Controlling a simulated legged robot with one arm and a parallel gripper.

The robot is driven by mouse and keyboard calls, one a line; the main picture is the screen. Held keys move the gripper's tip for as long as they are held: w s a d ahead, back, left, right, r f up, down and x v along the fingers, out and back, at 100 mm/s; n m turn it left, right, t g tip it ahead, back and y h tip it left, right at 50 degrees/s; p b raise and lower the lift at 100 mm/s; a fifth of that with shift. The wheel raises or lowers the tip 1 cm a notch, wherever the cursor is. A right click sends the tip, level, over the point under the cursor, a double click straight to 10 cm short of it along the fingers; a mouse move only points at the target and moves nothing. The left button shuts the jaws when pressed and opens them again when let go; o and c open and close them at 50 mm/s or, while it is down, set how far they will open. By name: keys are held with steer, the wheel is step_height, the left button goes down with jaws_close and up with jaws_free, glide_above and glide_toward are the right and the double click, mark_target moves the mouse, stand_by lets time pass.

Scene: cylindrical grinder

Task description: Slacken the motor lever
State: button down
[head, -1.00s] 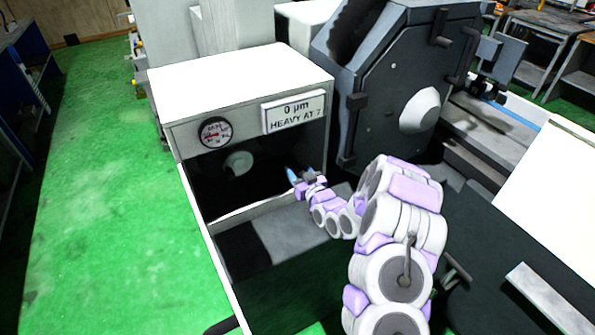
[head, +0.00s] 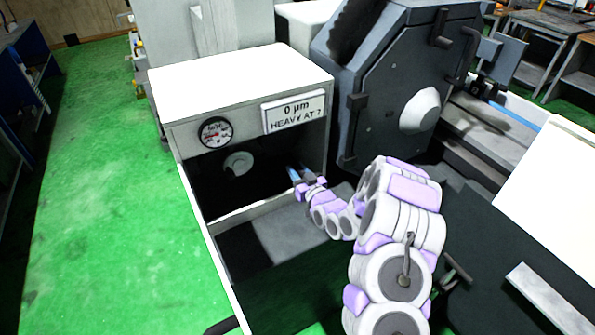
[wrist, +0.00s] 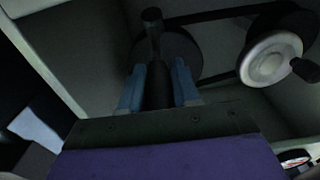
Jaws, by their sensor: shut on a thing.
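The motor lever (wrist: 155,45) is a dark rod with a rounded black end, seen in the wrist view in front of a dark pulley. My gripper (wrist: 158,82) has its two blue fingers on either side of the rod and is shut on it. In the head view my gripper (head: 294,175) is inside the open bay of the grinder's cabinet, at the right side. The lever cannot be made out there in the dark bay.
Bay walls are close around my gripper.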

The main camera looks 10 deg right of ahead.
steer(key=shift+s+d+f+t, duration=0.1)
steer(key=shift+s+f+t, duration=0.1)
steer(key=shift+f+t, duration=0.3)
steer(key=shift+r, duration=0.15)
steer(key=c, duration=0.9)
jaws_free()
steer(key=v, duration=0.5)
steer(key=p+v, duration=0.1)
steer(key=v, duration=0.5)
steer(key=p+v, duration=0.1)
steer(key=v, duration=0.5)
steer(key=shift+s+d+f, duration=0.1)
steer(key=shift+d+f, duration=0.15)
steer(key=shift+f, duration=0.1)
